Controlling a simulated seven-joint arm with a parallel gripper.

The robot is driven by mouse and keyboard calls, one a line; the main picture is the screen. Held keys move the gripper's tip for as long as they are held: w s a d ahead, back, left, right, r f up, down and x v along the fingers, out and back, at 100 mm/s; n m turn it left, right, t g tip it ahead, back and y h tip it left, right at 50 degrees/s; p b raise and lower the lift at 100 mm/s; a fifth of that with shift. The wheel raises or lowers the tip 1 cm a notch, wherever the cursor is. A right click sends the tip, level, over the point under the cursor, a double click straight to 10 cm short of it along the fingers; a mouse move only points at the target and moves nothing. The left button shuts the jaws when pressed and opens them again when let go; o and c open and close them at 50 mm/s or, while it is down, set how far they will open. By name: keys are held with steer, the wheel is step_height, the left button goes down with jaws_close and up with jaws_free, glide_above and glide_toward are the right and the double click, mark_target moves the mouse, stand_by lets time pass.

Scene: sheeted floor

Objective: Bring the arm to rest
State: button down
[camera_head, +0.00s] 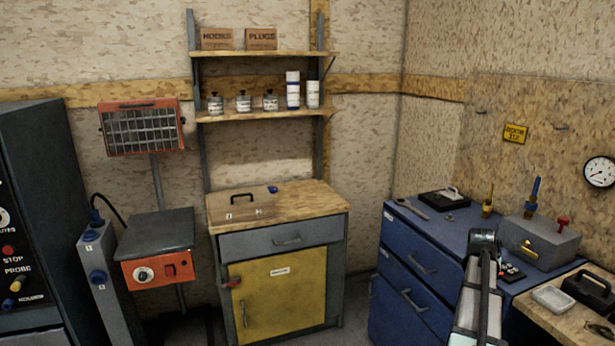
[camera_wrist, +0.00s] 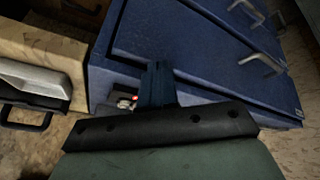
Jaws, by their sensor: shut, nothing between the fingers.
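My arm (camera_head: 477,295) reaches up from the lower right in the head view, in front of the blue drawer cabinet (camera_head: 405,285). Its fingertips cannot be made out clearly there. In the wrist view my gripper (camera_wrist: 157,75) shows as two dark fingers close together, shut with nothing between them. They point toward the blue cabinet (camera_wrist: 205,45), which fills much of that view at a tilt. I cannot tell how far the fingertips are from its surface.
A grey box (camera_head: 540,243) with a red knob and a small black keypad (camera_head: 511,272) are close to my arm. A wooden bench (camera_head: 565,322) holds a pale tray (camera_head: 553,298) and a black case (camera_head: 588,290). A yellow-doored cabinet (camera_head: 268,305) stands left of centre.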

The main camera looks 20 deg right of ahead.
steer(key=s+a+f+n+g+y, duration=0.1)
steer(key=s+a+f+n+y, duration=0.15)
steer(key=a+f, duration=1.4)
steer(key=s+a+f+n+g+y, duration=0.1)
steer(key=s+a+f+n+y, duration=0.15)
steer(key=a+f, duration=1.4)
steer(key=s+a+f+n+g, duration=0.2)
steer(key=s+a+f+g, duration=0.1)
steer(key=s+a+f, duration=0.5)
steer(key=s+a+f+n+g, duration=0.3)
steer(key=s+a+f, duration=0.5)
steer(key=s+a, duration=0.6)
steer(key=a, duration=0.4)
steer(key=shift+s+a+g, duration=0.25)
steer(key=shift+a+g, duration=0.05)
steer(key=shift+a, duration=0.05)
